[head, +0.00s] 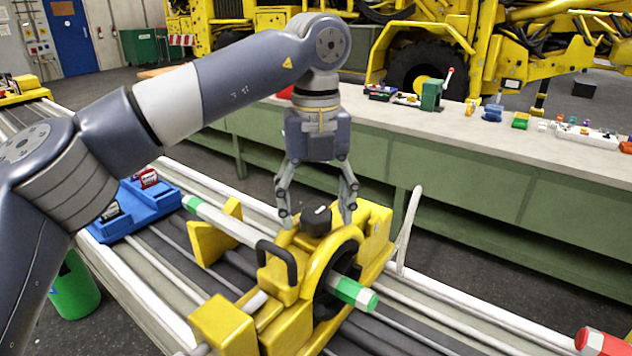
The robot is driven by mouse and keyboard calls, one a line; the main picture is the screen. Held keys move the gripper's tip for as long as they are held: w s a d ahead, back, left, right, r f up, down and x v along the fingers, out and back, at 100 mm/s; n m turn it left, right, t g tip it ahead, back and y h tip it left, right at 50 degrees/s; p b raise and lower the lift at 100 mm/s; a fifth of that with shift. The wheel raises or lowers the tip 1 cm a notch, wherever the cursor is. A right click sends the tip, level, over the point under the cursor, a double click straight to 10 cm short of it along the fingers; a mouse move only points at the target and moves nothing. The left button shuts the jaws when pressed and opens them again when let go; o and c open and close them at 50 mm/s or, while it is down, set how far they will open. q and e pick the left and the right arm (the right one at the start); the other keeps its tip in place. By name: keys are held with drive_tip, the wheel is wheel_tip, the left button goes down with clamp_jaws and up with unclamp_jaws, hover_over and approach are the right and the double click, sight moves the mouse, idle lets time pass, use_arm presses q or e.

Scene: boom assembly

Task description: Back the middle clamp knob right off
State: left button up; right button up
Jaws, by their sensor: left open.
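The black clamp knob (316,220) sits on top of the yellow clamp (288,268) in the middle of the head view. A grey rod with green ends (352,293) runs through the clamp's round opening. My left gripper (317,217) points down over the knob with its fingers spread, one on each side. Gaps show between the fingers and the knob, but depth is hard to judge, and I cannot tell if either finger touches it. A black curved handle (278,260) stands on the clamp's near left side. My right gripper is not in view.
A pale upright lever (408,230) stands just right of the clamp. A blue tray (140,212) lies on the rails at left. A red-ended part (598,342) shows at bottom right. Behind, a green bench (480,178) carries small tools and parts.

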sight(316, 213)
use_arm(q)
wheel_tip(316, 213, up, 12)
drive_tip(key=shift+f, duration=0.2)
drive_tip(key=shift+f, duration=0.1)
idle(0.4)
